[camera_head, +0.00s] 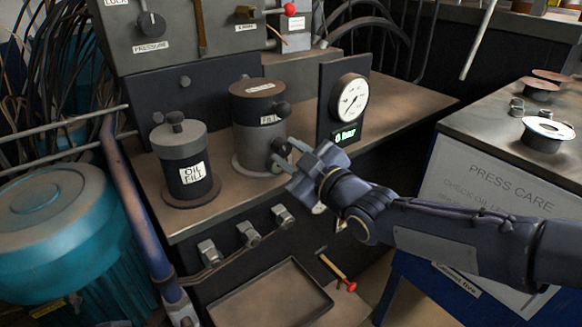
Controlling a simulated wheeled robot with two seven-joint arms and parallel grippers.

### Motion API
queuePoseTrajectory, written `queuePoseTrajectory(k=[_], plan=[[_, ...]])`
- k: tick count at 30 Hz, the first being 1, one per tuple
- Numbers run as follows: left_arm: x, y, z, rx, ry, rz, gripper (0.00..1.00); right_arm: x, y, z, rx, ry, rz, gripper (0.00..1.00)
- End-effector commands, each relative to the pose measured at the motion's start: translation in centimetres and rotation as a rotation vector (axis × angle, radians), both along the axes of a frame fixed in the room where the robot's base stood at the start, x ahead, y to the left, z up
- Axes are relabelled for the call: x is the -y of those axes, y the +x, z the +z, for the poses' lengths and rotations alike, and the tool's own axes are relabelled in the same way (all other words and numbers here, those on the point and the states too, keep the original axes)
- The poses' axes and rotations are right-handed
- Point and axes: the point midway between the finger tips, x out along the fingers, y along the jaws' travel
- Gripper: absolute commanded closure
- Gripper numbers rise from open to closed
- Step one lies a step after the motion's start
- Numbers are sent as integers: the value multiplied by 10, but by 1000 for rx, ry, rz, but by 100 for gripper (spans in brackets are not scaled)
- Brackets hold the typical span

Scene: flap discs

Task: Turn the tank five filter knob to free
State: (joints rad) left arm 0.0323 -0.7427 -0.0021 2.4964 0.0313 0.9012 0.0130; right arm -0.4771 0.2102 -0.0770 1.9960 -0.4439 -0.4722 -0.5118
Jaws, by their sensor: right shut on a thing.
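A dark canister (258,103) with a grey lower part stands at the back of the workbench. I cannot read a "tank five" or "free" mark, nor the knob's setting. My left gripper is not in view.
An "OIL FILL" canister (185,172) stands left of the dark one. A gauge panel (346,105) with a green display stands close above my right gripper. Taps (248,233) line the bench front above a tray (268,296).

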Motion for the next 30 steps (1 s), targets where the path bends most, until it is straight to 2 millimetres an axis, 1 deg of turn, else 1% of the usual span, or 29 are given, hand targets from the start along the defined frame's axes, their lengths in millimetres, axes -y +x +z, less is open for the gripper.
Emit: queuePoseTrajectory(k=[1,12,18,24,30], plan=[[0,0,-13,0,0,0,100,0,0,-5,29,-36,0,92],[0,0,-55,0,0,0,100,1,0,-6,234,-322,-1,92],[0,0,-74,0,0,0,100,1,0,-4,346,-476,-1,92],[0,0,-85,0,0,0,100,0,0,-2,452,-626,0,92],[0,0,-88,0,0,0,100,0,0,0,544,-755,1,92]])
